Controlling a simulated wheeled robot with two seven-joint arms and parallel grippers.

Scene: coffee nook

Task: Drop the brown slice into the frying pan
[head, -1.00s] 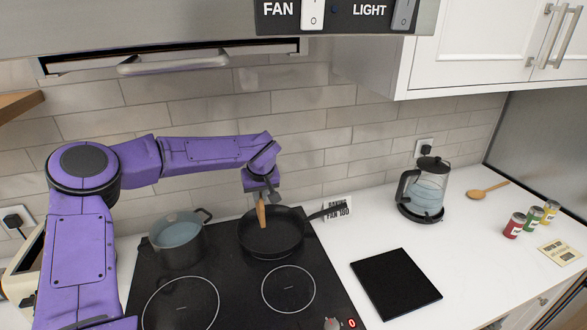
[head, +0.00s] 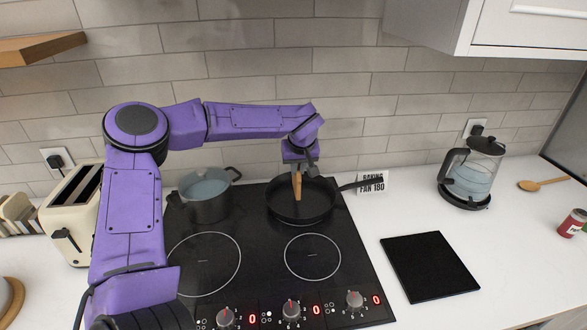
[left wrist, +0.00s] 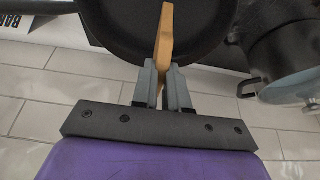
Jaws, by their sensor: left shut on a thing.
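The brown slice (head: 297,186) is held upright in my left gripper (head: 298,172), over the frying pan (head: 318,207). In the left wrist view the slice (left wrist: 164,35) stands edge-on between the two fingers of the left gripper (left wrist: 163,75), which are shut on it. The dark pan (left wrist: 115,25) lies behind it there. The pan sits on the back right of the black hob, its handle pointing right. I cannot tell whether the slice's lower end touches the pan. My right gripper is not in view.
A pot of water (head: 204,199) stands left of the pan on the hob (head: 262,285). A small sign (head: 373,182) stands by the pan handle. A glass kettle (head: 474,175), a black board (head: 429,265) and a wooden spoon (head: 542,184) are to the right; a toaster (head: 76,214) is at left.

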